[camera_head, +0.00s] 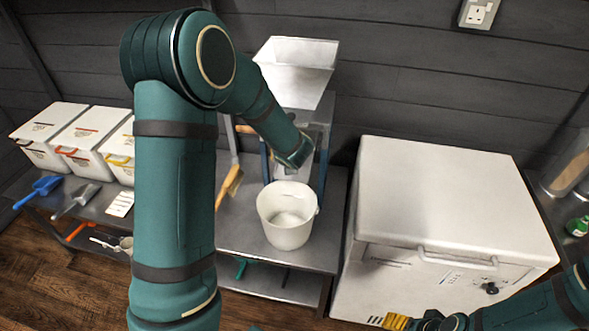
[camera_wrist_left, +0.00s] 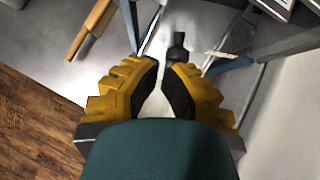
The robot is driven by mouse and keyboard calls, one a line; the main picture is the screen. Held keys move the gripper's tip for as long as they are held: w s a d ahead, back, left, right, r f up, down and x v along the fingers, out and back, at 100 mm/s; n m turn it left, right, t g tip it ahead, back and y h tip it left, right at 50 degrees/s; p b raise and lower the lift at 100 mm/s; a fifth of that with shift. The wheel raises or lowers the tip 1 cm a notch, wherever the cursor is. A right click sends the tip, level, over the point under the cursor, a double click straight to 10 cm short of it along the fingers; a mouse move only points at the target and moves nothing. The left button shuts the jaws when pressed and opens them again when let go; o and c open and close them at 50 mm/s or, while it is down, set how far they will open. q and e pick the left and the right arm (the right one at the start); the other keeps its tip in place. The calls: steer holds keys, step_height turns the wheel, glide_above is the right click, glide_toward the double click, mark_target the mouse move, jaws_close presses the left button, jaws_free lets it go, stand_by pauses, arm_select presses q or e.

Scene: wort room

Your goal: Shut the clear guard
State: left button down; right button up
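The mill (camera_head: 297,75) has a pale hopper on top and stands on a steel bench against the wall. The clear guard (camera_head: 319,135) seems to be the faint see-through panel on its front; my left arm partly covers it and its angle is hard to read. My left gripper's fingers are hidden by its own wrist in the head view. In the left wrist view the left gripper (camera_wrist_left: 162,78) has its yellow fingers a little apart, with a dark knob (camera_wrist_left: 178,48) just beyond the tips. My right gripper (camera_head: 400,321) is at the bottom edge, mostly cut off.
A white bucket (camera_head: 287,217) stands on the bench below the mill. A large white chest (camera_head: 450,205) stands to the right. Lidded white bins (camera_head: 92,137) and scoops (camera_head: 75,202) are on the left bench.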

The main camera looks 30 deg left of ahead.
arm_select(q)
steer(key=w+a, duration=0.3)
steer(key=shift+a, duration=0.15)
arm_select(e)
steer(key=shift+f, duration=0.3)
arm_select(q)
steer(key=shift+w+a+r, duration=0.1)
steer(key=shift+a+r, duration=0.05)
steer(key=shift+r, duration=0.05)
stand_by(0.4)
